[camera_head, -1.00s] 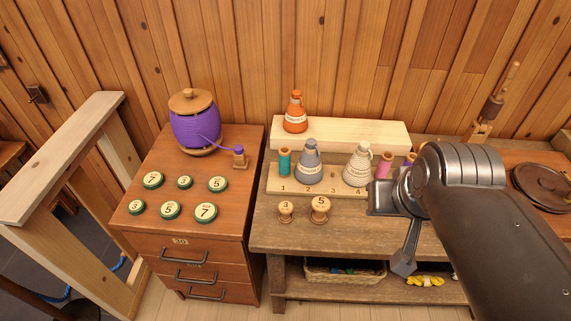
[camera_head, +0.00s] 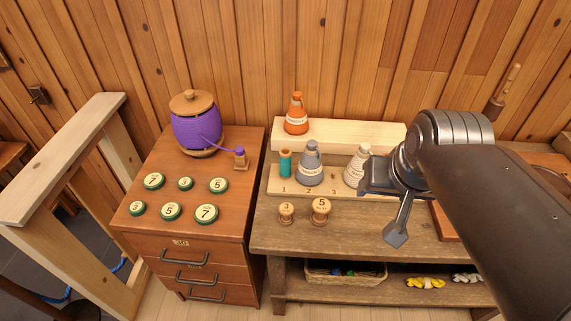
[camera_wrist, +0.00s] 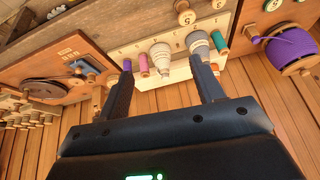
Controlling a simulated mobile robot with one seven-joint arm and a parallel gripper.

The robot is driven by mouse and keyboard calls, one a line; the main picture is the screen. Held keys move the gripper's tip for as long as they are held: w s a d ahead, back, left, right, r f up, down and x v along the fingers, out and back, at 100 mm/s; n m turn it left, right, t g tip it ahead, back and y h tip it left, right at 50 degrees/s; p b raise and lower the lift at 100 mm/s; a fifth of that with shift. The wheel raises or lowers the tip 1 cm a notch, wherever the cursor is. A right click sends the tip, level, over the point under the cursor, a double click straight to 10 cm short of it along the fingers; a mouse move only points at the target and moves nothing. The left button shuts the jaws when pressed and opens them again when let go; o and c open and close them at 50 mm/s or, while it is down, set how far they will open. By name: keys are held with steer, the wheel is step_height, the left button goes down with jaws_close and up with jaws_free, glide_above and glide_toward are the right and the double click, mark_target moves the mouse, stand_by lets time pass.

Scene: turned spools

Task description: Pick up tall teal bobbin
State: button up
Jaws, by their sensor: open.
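The tall teal bobbin (camera_head: 285,164) stands upright at the left end of the numbered pale wooden rack (camera_head: 277,190), by the number 1. A grey cone (camera_head: 310,168) stands close to its right. In the wrist view the teal bobbin (camera_wrist: 220,42) shows to the right of the cones, beyond my right-hand finger. My gripper (camera_head: 366,177) is open and empty, to the right of the teal bobbin, in front of the white cone (camera_head: 355,165) and partly hiding it. In the wrist view both fingers of my gripper (camera_wrist: 160,72) are spread apart, with nothing between them.
An orange cone (camera_head: 296,115) stands on the raised pale block (camera_head: 350,135) behind. Two wooden spools (camera_head: 286,212) stand in front of the rack. A purple thread jar (camera_head: 196,125) and several green-rimmed discs are on the left cabinet.

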steer(key=w+a+m+g, duration=0.1)
steer(key=w+a+m, duration=0.15)
steer(key=w, duration=0.75)
steer(key=m+g, duration=0.4)
steer(key=m, duration=0.1)
glide_above(286, 161)
steer(key=w, duration=0.1)
step_height(286, 161, down, 16)
steer(key=shift+n, duration=0.25)
steer(key=f, duration=0.5)
steer(key=shift+w+a+f, duration=0.1)
steer(key=shift+w+a, duration=0.15)
steer(key=shift+w+d+f, duration=0.1)
steer(key=shift+f, duration=1.25)
steer(key=shift+w+f, duration=0.1)
steer(key=shift+f, duration=1.25)
steer(key=shift+c, duration=0.3)
